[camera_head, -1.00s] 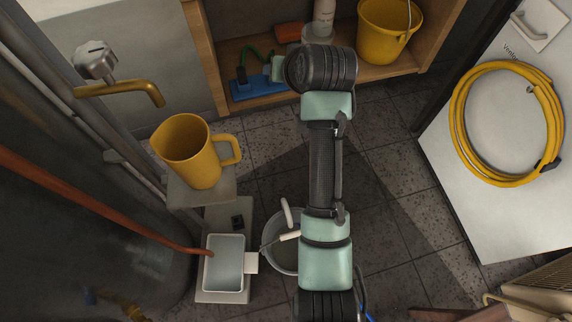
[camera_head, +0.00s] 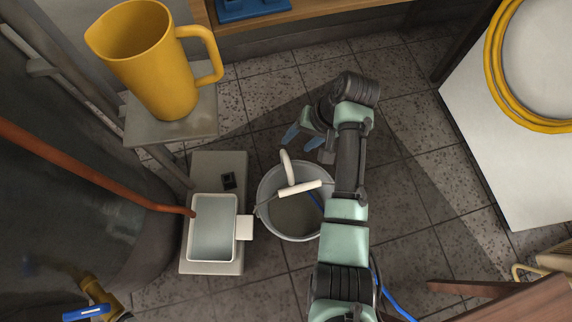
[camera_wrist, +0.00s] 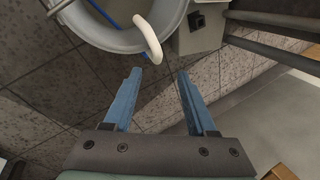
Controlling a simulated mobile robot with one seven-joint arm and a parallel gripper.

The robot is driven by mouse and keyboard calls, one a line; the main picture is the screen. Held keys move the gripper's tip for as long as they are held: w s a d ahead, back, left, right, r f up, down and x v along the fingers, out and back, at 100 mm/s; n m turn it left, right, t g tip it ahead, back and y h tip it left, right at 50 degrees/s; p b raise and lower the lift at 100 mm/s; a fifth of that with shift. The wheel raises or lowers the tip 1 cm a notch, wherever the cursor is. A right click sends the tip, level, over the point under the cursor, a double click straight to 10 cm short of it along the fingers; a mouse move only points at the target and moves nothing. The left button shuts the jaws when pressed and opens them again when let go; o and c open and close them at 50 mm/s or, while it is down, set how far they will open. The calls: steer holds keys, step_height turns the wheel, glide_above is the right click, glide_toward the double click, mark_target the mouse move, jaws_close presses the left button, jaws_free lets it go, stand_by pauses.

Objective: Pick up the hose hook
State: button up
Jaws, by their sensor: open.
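The hose hook appears to be the white curved piece (camera_head: 287,167) at the far rim of the grey bucket (camera_head: 262,212). In the wrist view the white hook (camera_wrist: 149,40) stands out over the rim of the bucket (camera_wrist: 110,42), just beyond my fingertips. My gripper (camera_head: 302,139) is open and empty, a little beyond the bucket in the head view. In the wrist view the two blue fingers of my gripper (camera_wrist: 159,74) are spread, with the hook's near end ahead of the gap and apart from both fingers.
A white bucket handle grip (camera_head: 300,189) lies across the bucket opening. A blue hose (camera_head: 395,300) runs on the floor. A grey pedestal with a white basin (camera_head: 236,215) stands left of the bucket. A yellow jug (camera_head: 150,65) sits on a small shelf. Floor beyond the bucket is clear.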

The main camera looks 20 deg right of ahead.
mark_target(286, 154)
steer(key=b+x, duration=0.3)
steer(key=x, duration=0.3)
steer(key=shift+f+b, duration=0.1)
steer(key=shift+b, duration=0.3)
steer(key=b+x, duration=0.5)
steer(key=shift+w+d+f+b, duration=0.1)
steer(key=shift+d+b, duration=0.15)
steer(key=shift+b, duration=0.1)
steer(key=shift+c, duration=0.2)
jaws_close()
stand_by(0.5)
